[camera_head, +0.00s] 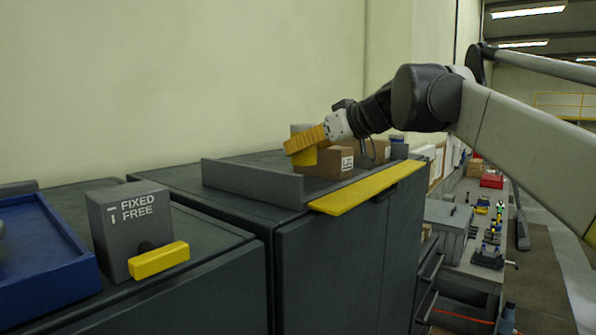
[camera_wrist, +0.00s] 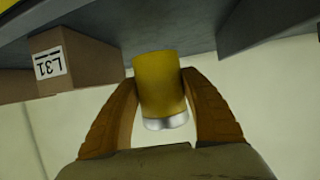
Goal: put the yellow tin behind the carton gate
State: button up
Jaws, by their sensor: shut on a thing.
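The yellow tin (camera_wrist: 158,82) is between the two orange-brown fingers of my gripper (camera_wrist: 161,98) in the wrist view; a pale silvery end of it faces the camera. In the head view, my gripper (camera_head: 303,142) reaches in from the right over the dark cabinet top. The tin shows there as a small yellow patch (camera_head: 304,157) under the fingers, mostly hidden by them. Brown cartons (camera_head: 331,163) stand just right of the tin. One, labelled L31 (camera_wrist: 78,62), appears upside down in the wrist view. I cannot tell whether the tin touches the surface.
A low grey wall (camera_head: 250,184) stands on the cabinet top left of the tin. A yellow plate (camera_head: 368,188) lies along the front edge. A grey box marked FIXED and FREE (camera_head: 128,229) has a yellow handle (camera_head: 158,260). A blue tray (camera_head: 40,260) is at far left.

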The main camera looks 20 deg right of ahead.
jog(key=shift+s+a+f, duration=0.55)
jog(key=shift+s+a, duration=0.05)
jog(key=shift+s, duration=0.1)
jog(key=shift+s+f, duration=0.15)
jog(key=shift+f, duration=0.15)
jog(key=shift+f+p, duration=0.4)
jog(key=shift+f, duration=1.4)
jog(key=shift+f, duration=0.1)
jog(key=o, duration=1.4)
jog(key=shift+f, duration=0.1)
